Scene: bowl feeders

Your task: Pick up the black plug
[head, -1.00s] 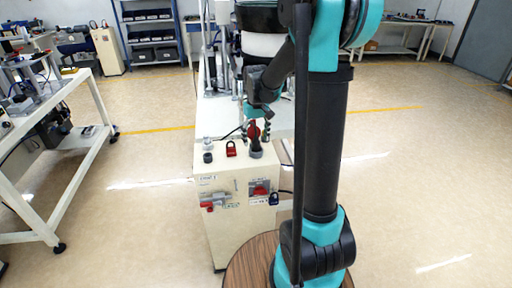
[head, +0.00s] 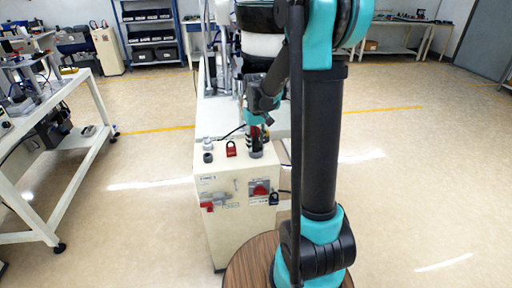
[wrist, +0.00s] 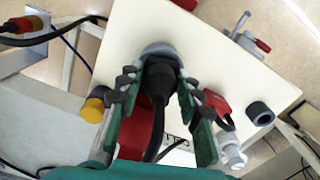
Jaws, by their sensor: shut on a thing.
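The black plug (wrist: 160,76) is at the centre of the wrist view, with a thick black cable running down from it. It sits at a grey round socket (wrist: 154,49) on the cream top of the cabinet. My gripper (wrist: 158,90) is shut on the plug, its green fingers with dark pads on both sides of it. I cannot tell whether the plug is still seated in the socket. In the head view my gripper (head: 257,133) points down over the grey socket (head: 256,154) and mostly hides the plug.
A red padlock (head: 231,149) and a dark round fitting (head: 208,158) stand left of the socket on the cabinet top (head: 220,168). A red-handled valve (head: 214,206) is on the cabinet front.

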